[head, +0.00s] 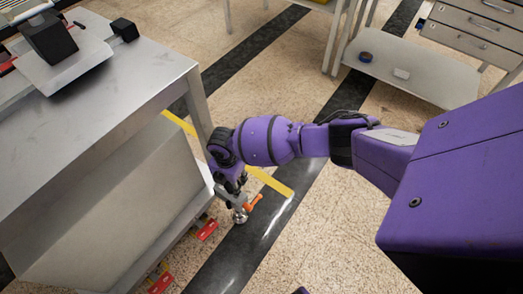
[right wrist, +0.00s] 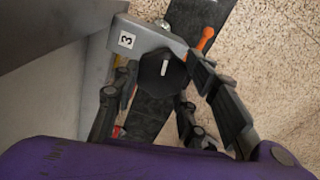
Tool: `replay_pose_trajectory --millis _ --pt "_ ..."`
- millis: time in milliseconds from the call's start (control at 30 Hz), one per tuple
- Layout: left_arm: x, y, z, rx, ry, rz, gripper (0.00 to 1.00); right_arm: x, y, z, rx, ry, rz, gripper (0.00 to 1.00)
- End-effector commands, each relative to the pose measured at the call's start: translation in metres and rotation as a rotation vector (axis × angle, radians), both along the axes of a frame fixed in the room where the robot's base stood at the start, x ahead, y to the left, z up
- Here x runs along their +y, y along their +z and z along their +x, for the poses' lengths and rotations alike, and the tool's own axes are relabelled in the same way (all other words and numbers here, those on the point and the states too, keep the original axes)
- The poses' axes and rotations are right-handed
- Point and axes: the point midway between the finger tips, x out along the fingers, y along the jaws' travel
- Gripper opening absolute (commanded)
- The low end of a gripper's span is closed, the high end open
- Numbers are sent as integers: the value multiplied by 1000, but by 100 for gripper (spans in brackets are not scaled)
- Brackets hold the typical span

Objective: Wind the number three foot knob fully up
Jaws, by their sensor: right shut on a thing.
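The black foot knob (right wrist: 163,72) has a white pointer line and sits on a grey bracket with a "3" label (right wrist: 126,40) in the right wrist view. My right gripper (right wrist: 158,76) is shut on the knob, one finger on each side of it. In the head view my right gripper (head: 231,188) reaches down to the lower corner of the metal bench (head: 150,85). The gripper hides the knob there. An orange lever (head: 253,203) and a round metal foot part (head: 240,216) show just below the fingers. My left gripper is not in view.
Red tags (head: 207,230) line the bench's lower edge. A black box (head: 48,38) on a grey plate stands on the bench top. A yellow strip (head: 270,181) and dark bands mark the floor. A shelf (head: 410,75) and drawers (head: 480,28) stand at the back right. Floor beside the bench is clear.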

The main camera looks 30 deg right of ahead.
Motion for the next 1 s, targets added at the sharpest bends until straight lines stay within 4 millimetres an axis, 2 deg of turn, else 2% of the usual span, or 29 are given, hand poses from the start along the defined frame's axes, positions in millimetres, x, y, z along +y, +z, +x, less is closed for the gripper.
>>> replay_pose_trajectory --millis 33,500,533,600,1000 --pt "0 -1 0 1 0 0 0 1 4 8 -18 8 1 13" --pt "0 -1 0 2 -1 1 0 2 4 8 -17 18 2 13" --pt "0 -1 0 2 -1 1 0 2 4 8 -17 18 2 43" --pt "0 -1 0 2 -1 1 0 2 4 8 -17 18 3 52" --pt "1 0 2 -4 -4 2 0 2 9 6 -13 19 4 53"
